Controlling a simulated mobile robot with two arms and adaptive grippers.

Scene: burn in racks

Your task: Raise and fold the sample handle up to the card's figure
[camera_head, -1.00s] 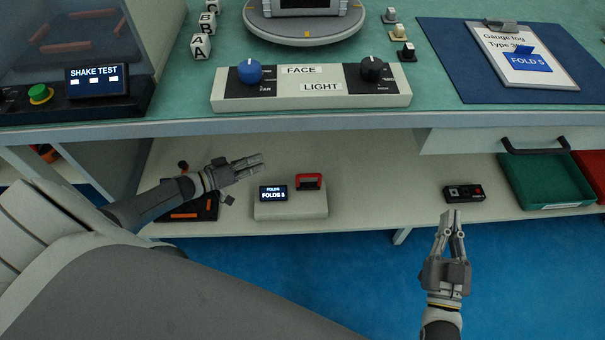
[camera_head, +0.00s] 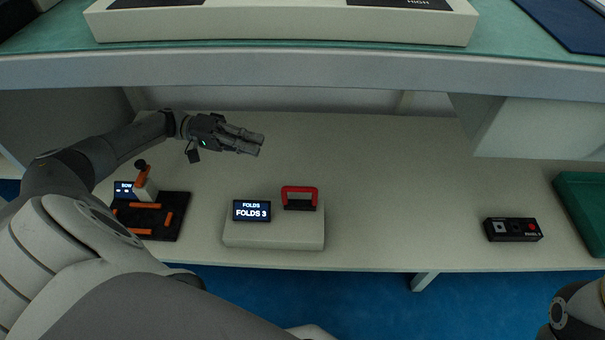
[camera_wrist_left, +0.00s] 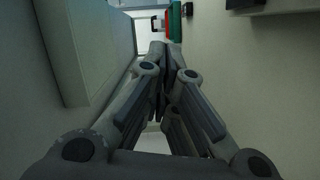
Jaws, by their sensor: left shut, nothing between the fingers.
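The sample handle (camera_head: 300,189) is a red arch on the right part of a pale box (camera_head: 275,238) on the lower shelf. A dark piece shows inside the arch. The box's small display (camera_head: 251,211) reads "FOLDS 3". My left gripper (camera_head: 260,145) is shut and empty, behind and left of the handle in the head view, apart from it. Its closed fingers also show in the left wrist view (camera_wrist_left: 163,60), where the handle is not seen. The card's figure is out of view now. My right gripper is out of view; only part of that arm shows at bottom right.
A black panel with orange bars and a lever (camera_head: 150,217) lies left of the box. A black control box (camera_head: 512,230) and a green bin (camera_head: 580,215) are at the right. The bench edge (camera_head: 300,78) overhangs the shelf. The shelf between the boxes is clear.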

